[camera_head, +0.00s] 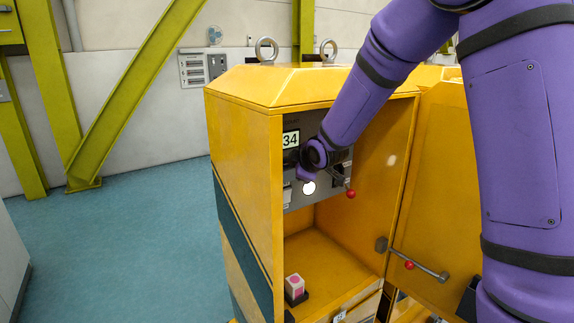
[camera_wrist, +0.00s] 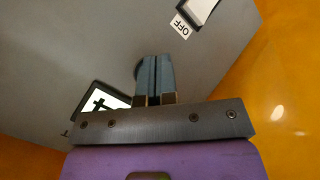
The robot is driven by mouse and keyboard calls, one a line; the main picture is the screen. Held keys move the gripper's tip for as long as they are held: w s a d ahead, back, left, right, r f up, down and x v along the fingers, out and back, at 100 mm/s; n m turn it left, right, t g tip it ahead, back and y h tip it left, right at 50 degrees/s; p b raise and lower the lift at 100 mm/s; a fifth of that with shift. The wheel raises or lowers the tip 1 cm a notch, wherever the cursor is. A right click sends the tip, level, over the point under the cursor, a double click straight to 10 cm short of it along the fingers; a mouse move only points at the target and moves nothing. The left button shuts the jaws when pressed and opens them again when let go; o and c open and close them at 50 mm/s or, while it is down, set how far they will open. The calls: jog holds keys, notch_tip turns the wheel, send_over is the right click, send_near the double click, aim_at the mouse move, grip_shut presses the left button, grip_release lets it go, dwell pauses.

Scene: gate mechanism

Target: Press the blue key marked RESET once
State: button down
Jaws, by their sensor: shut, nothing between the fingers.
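My gripper (camera_wrist: 155,62) is shut and empty. In the wrist view its grey fingertips are together against or just in front of the grey panel (camera_wrist: 60,50). A dark rounded edge shows just left of the fingertips, mostly hidden behind them. I cannot tell whether it belongs to the blue key, and no RESET lettering is visible in either view. In the head view my purple arm reaches into the yellow cabinet (camera_head: 246,150) and covers much of the panel. I cannot tell from the pictures whether the fingertips touch it.
A lit white disc (camera_head: 309,188) shows below my wrist. A red-knobbed lever (camera_head: 350,194) is to its right. A sign reading 34 (camera_head: 291,139) is above. An OFF label (camera_wrist: 181,27) is near the fingers. The open door (camera_head: 440,190) is right; a pink-topped block (camera_head: 295,285) sits below.

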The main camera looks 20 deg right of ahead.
jog(key=shift+w, duration=0.1)
jog(key=shift+w+a, duration=0.15)
jog(key=shift+w, duration=0.1)
jog(key=shift+w+a, duration=0.15)
jog(key=shift+w, duration=0.25)
dwell(0.8)
jog(key=shift+s, duration=0.1)
jog(key=shift+s+d, duration=0.3)
jog(key=shift+s, duration=0.35)
jog(key=shift+s+d, duration=0.25)
jog(key=shift+s, duration=0.55)
jog(key=shift+s+d, duration=0.25)
jog(key=shift+s, duration=0.55)
jog(key=shift+s+d, duration=0.25)
jog(key=shift+s, duration=0.55)
jog(key=shift+r, duration=0.1)
